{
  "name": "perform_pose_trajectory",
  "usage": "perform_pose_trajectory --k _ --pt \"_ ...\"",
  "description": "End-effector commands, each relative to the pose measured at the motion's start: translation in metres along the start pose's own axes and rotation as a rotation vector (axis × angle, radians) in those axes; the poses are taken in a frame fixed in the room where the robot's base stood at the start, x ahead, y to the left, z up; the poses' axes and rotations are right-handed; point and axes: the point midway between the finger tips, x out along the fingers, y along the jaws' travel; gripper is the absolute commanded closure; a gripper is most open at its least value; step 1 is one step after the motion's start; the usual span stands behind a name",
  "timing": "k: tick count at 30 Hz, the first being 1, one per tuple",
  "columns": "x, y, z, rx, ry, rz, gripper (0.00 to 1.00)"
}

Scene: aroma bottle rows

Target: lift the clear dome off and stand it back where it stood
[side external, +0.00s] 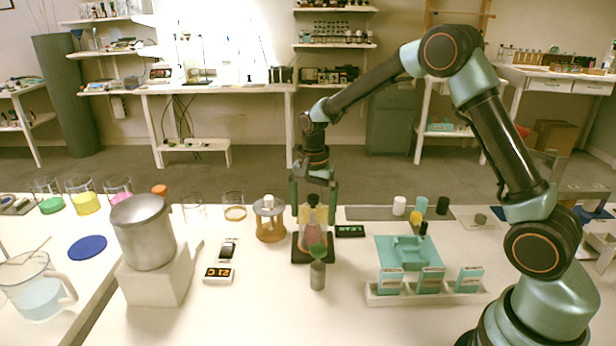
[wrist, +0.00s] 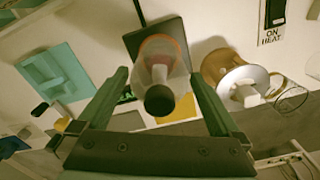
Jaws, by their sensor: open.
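The clear dome (side external: 312,236) stands upright on a dark square base (side external: 300,256) near the middle of the table. It looks like a see-through cone with a dark knob on top and a pinkish tint low down. In the wrist view the dome (wrist: 158,70) shows its dark knob towards me, a pale shape inside and an orange ring at its foot. My gripper (side external: 313,212) is above and around its top, pointing down. The fingers are open on either side of the knob, with visible gaps in the wrist view (wrist: 160,76). Contact is not seen.
A wooden stand with a white top (side external: 270,220) is to the left, a small dark display (side external: 350,231) to the right. A teal tray (side external: 388,247) lies further right.

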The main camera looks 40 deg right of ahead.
Motion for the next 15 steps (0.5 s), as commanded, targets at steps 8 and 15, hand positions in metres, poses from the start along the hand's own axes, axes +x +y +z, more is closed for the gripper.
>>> perform_pose_trajectory --k 8,15 --pt "0.026 0.001 0.001 0.000 0.000 0.000 0.00" --pt "0.026 0.001 0.001 0.000 0.000 -0.001 0.15"
